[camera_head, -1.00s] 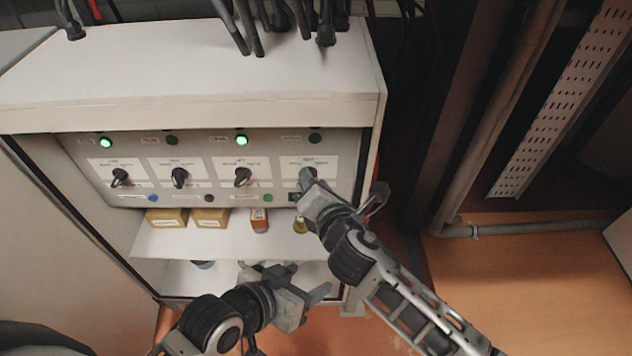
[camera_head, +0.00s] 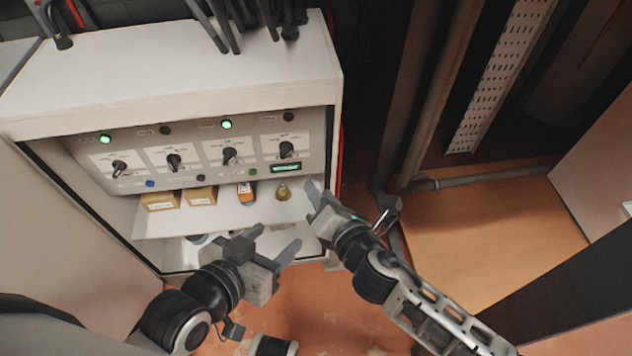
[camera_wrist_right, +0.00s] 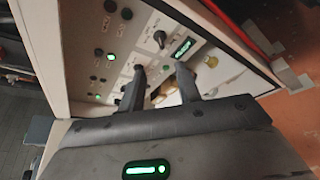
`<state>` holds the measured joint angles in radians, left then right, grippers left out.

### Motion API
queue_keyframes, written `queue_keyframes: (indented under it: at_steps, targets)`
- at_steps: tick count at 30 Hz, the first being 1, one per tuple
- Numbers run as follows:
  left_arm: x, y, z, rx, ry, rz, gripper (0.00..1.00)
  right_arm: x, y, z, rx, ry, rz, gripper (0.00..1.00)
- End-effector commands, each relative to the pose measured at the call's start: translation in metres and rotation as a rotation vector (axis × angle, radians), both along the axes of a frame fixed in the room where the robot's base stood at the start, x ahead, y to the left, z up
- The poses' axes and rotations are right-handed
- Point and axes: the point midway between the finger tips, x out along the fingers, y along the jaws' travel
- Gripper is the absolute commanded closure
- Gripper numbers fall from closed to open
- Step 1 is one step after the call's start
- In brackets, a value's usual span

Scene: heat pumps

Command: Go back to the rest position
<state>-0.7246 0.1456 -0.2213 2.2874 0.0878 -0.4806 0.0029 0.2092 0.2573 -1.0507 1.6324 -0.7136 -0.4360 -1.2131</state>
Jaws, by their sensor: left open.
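The control panel (camera_head: 200,155) on the white cabinet (camera_head: 180,65) carries a row of several black rotary knobs. My right gripper (camera_head: 318,192) is at the cabinet's right edge, below and right of the rightmost knob (camera_head: 286,149) and apart from it. In the right wrist view its two fingers (camera_wrist_right: 161,88) are spread with nothing between them, facing the panel. My left gripper (camera_head: 273,246) is open and empty, low in front of the cabinet's shelves, and hides part of the lower shelf.
Two lamps, left (camera_head: 105,139) and right (camera_head: 226,124), glow green, and a small display (camera_head: 286,168) is lit. Yellow boxes (camera_head: 180,199) and a brass fitting (camera_head: 283,192) sit on the shelf (camera_head: 215,215).

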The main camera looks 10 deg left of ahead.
Motion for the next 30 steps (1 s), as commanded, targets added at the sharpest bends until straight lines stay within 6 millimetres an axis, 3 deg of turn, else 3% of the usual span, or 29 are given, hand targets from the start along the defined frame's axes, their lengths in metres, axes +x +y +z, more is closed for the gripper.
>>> queue_keyframes:
  at_steps: [21,23,25,30]
  targets:
    - [0.0,0.0,0.0,0.0,0.004,0.001,0.42,-0.001,-0.008,0.005,0.056,0.05,-0.053,0.66]
    - [0.0,0.0,0.0,0.0,0.004,0.001,0.42,0.0,-0.021,0.009,0.149,0.14,-0.156,0.66]
    - [0.0,0.0,0.0,0.0,0.004,0.001,0.42,-0.001,-0.051,0.013,0.331,0.314,-0.358,0.66]
    - [0.0,0.0,0.0,-0.001,0.004,0.0,0.42,-0.036,-0.15,0.004,0.841,0.775,-0.966,0.66]
